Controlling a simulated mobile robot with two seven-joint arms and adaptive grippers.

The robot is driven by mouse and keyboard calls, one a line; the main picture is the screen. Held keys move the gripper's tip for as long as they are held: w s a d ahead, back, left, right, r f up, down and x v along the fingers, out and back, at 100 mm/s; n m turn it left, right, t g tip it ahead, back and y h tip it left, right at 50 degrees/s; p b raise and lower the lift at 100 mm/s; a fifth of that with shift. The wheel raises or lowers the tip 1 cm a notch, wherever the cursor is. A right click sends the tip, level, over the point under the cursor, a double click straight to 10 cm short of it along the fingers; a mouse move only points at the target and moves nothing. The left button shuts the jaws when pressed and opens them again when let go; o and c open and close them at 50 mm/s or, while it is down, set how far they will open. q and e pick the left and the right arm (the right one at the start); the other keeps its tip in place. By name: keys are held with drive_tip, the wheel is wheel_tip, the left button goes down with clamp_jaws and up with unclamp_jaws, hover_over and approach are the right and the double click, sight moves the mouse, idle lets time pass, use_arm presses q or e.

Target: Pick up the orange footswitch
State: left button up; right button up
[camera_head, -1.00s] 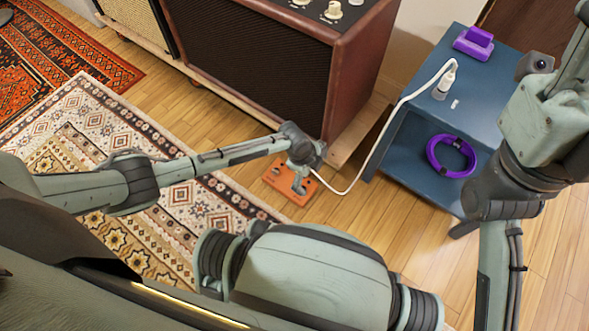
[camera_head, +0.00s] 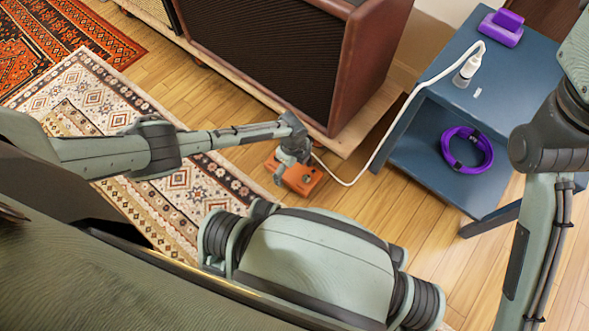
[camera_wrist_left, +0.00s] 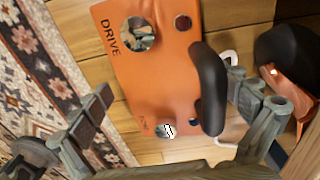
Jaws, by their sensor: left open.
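The orange footswitch (camera_head: 304,181) is at the rug's edge on the wooden floor, beneath my left gripper (camera_head: 284,171) in the head view. In the left wrist view the footswitch (camera_wrist_left: 165,65) shows large, with the word DRIVE, a round metal button and a second metal part near its lower end. The fingers of my left gripper (camera_wrist_left: 160,95) are apart, one on each side of the picture, with the footswitch between them. A dark pad covers part of its right side. Whether the fingers touch it I cannot tell. My right gripper is out of view.
A brown amplifier (camera_head: 290,55) on a wooden board stands just behind the footswitch. A white cable (camera_head: 398,118) runs from there to a blue shelf table (camera_head: 455,105). It holds a purple object (camera_head: 502,27) and a purple coil (camera_head: 467,148). A patterned rug (camera_head: 185,190) lies at left.

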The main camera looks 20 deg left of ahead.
use_arm(q)
drive_tip(key=shift+c, duration=0.6)
drive_tip(key=c, duration=1.7)
drive_tip(key=shift+o, duration=0.2)
drive_tip(key=shift+r, duration=0.2)
